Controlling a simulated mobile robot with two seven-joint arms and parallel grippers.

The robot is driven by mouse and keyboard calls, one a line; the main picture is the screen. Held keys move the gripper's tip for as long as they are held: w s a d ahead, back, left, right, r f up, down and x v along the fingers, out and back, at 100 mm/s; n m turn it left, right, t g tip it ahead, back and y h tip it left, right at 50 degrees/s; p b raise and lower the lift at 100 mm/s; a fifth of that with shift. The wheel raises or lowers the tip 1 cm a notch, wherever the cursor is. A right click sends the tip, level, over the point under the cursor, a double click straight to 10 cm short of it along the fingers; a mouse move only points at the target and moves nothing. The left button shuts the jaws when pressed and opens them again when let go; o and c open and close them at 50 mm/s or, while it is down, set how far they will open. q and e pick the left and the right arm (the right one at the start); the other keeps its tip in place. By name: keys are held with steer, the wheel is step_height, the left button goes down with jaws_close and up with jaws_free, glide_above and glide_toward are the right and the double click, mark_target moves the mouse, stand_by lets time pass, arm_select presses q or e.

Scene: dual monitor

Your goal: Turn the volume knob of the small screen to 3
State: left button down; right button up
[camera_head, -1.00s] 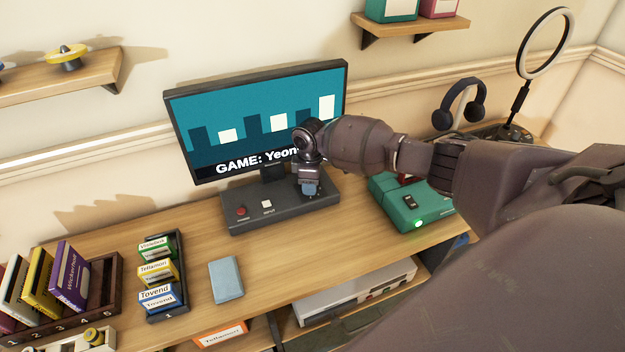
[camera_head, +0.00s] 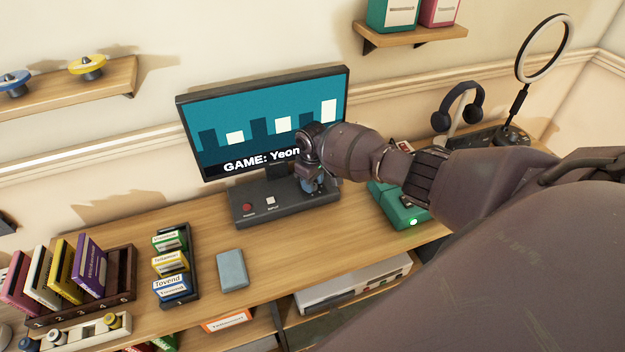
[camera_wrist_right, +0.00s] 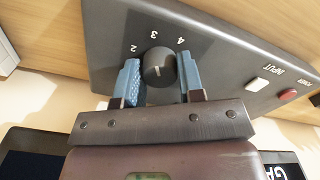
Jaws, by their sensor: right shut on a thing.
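The small screen (camera_head: 225,135) shows bar shapes and the words "GAME: Yeon", the rest hidden by my right arm. Its dark base (camera_head: 290,213) carries a red power button (camera_head: 247,207) and a white input button (camera_head: 270,200). My right gripper (camera_head: 314,184) is down at the right part of the base and hides the knob in the head view. In the right wrist view, its blue fingertips are on either side of the round black volume knob (camera_wrist_right: 159,67), shut on it. The numbers 2, 3 and 4 show around the knob; its exact setting is unclear. My left gripper is not in view.
A green console (camera_head: 402,212) stands right of the base, partly behind my arm. A grey-blue box (camera_head: 232,270) and a dark rack (camera_head: 193,285) of small boxes stand at the left front. Bare tabletop lies between them and the base.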

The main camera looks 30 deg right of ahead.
stand_by(0.3)
steer(key=o, duration=0.9)
steer(key=shift+c, duration=0.2)
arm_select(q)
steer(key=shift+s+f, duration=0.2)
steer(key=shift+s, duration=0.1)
arm_select(e)
steer(key=shift+o, duration=0.3)
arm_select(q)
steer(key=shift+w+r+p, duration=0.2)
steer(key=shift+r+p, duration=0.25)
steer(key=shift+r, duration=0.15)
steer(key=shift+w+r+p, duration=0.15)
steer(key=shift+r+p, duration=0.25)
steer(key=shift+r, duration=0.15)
arm_select(e)
step_height(320, 180, up, 11)
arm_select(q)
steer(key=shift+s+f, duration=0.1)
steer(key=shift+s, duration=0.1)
arm_select(e)
steer(key=shift+f, duration=0.15)
